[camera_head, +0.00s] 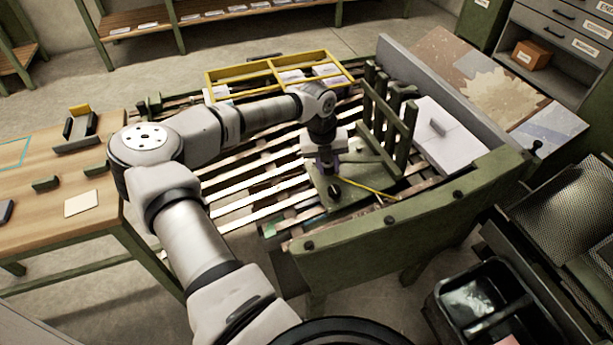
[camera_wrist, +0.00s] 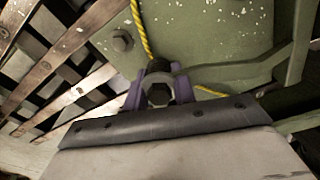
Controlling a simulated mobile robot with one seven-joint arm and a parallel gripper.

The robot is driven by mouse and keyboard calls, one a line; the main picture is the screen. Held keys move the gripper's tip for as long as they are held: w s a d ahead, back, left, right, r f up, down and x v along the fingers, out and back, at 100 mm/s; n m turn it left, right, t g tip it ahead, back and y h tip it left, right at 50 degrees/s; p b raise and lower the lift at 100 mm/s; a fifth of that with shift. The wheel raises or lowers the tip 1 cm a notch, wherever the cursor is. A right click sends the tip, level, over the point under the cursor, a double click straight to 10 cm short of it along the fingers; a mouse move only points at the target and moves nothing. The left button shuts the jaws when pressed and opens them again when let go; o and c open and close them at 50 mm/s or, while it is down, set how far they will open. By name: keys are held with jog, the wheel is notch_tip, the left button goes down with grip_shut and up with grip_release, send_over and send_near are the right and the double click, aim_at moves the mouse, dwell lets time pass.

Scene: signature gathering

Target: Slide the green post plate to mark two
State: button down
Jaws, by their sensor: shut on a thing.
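The green post plate (camera_head: 352,192) lies flat on the slatted bed of the green-framed table, with upright green posts (camera_head: 388,118) at its right side. In the wrist view its speckled green surface (camera_wrist: 215,35) fills the upper right. My gripper (camera_head: 328,168) points down over the plate's left part. In the wrist view its purple fingers (camera_wrist: 158,95) are shut around a dark bolt-like knob (camera_wrist: 159,94) at the plate. A yellow cord (camera_wrist: 145,30) runs over the plate close to the fingers. I cannot make out mark two in either view.
The slats (camera_head: 250,185) left of the plate are open and bare. A yellow divided frame (camera_head: 235,73) stands behind. A white block (camera_head: 450,135) with a handle lies right of the posts. The table's thick green front rail (camera_head: 400,225) stands near the plate.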

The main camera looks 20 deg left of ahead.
aim_at(347, 166)
jog(key=w+d, duration=0.1)
jog(key=d, duration=0.1)
jog(key=w+d, duration=0.1)
jog(key=w, duration=0.1)
jog(key=shift+d+r+b, duration=0.3)
jog(key=shift+d+r, duration=0.1)
jog(key=shift+w+d+r, duration=0.1)
jog(key=shift+w+r, duration=0.05)
jog(key=shift+r, duration=0.05)
jog(key=c, duration=1.1)
grip_release()
jog(key=shift+d+f, duration=0.1)
jog(key=shift+d, duration=0.05)
jog(key=shift+c, duration=0.2)
